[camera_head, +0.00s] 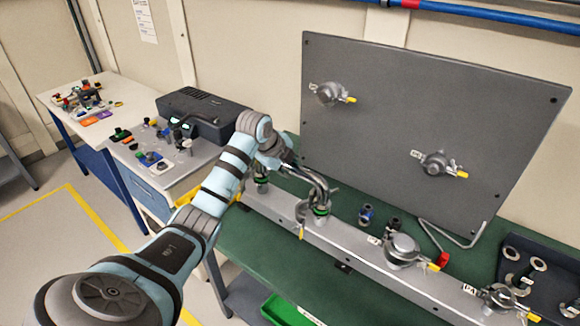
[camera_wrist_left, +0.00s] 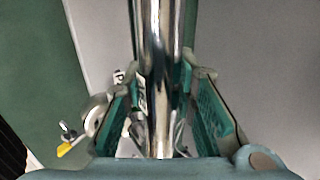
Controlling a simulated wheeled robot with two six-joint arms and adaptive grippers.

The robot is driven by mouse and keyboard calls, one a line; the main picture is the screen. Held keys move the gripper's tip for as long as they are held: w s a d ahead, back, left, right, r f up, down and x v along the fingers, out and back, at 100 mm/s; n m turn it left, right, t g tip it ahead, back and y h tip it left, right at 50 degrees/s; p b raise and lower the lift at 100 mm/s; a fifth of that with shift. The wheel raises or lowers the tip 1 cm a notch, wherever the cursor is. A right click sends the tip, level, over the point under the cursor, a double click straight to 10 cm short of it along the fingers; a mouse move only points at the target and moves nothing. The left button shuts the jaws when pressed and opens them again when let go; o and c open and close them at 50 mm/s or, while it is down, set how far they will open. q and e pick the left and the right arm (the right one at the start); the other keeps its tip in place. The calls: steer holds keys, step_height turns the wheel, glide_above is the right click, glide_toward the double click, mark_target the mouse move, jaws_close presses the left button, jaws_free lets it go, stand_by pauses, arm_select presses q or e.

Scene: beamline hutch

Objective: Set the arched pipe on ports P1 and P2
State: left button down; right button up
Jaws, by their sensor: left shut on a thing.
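The arched pipe (camera_head: 323,190) is shiny metal. My left gripper (camera_head: 284,163) is shut around it near its top, and the left wrist view shows the chrome tube (camera_wrist_left: 160,60) between the green finger pads. Its right foot is at a green-ringed port (camera_head: 320,210) on the grey rail. Another green-ringed port (camera_head: 262,185) is at the left, under my gripper, which partly hides the pipe there. I cannot tell whether the feet are fully seated. The P1 and P2 labels are not readable. My right gripper is not in view.
The rail (camera_head: 345,245) runs along the green bench, with clamped ports (camera_head: 402,249) and (camera_head: 498,298) farther right. A grey panel (camera_head: 420,120) stands behind it. A bent rod (camera_head: 465,242) and small fittings (camera_head: 367,214) lie behind the rail. A dark tray (camera_head: 545,260) is at the right.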

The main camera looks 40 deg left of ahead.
arm_select(q)
steer(key=shift+f, duration=0.4)
stand_by(0.8)
steer(key=shift+f, duration=0.1)
stand_by(0.9)
steer(key=c, duration=1.2)
jaws_free()
steer(key=v, duration=1.2)
steer(key=shift+s+f, duration=0.1)
